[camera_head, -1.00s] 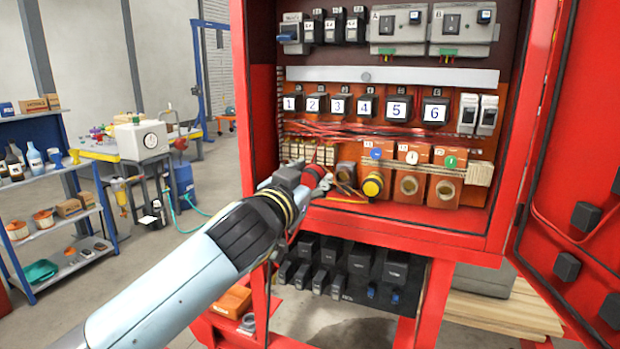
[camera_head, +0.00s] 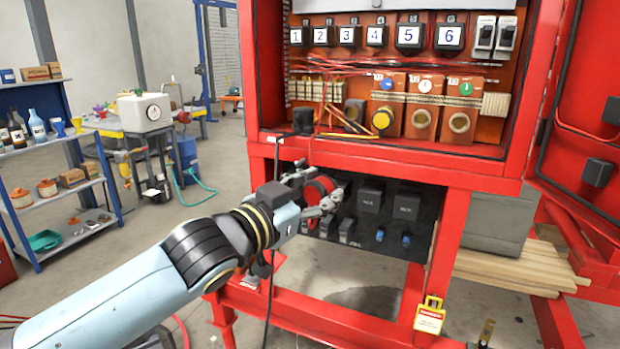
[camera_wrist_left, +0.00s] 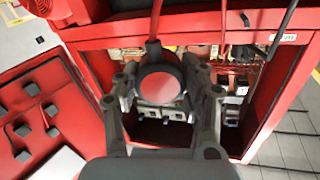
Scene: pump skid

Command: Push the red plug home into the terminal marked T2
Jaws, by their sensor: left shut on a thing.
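My left gripper (camera_head: 318,197) is shut on the red plug (camera_head: 319,187), below the cabinet's lower edge and in front of the dark boxes. In the left wrist view the red plug (camera_wrist_left: 160,85) sits between the two fingers of the left gripper (camera_wrist_left: 165,95), with a red cable running up from it. Orange terminal blocks with round openings stand in the cabinet: one with a blue disc (camera_head: 387,86), one with a white disc (camera_head: 424,88), one with a green disc (camera_head: 464,90). Their small markings are unreadable. The plug is apart from them. My right gripper is out of view.
A yellow plug (camera_head: 381,120) is at the block with the blue disc. A small black block (camera_head: 303,121) stands on the cabinet floor at left. The red lower cabinet edge (camera_head: 375,158) lies between my gripper and the terminals. A yellow padlock tag (camera_head: 429,315) hangs below.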

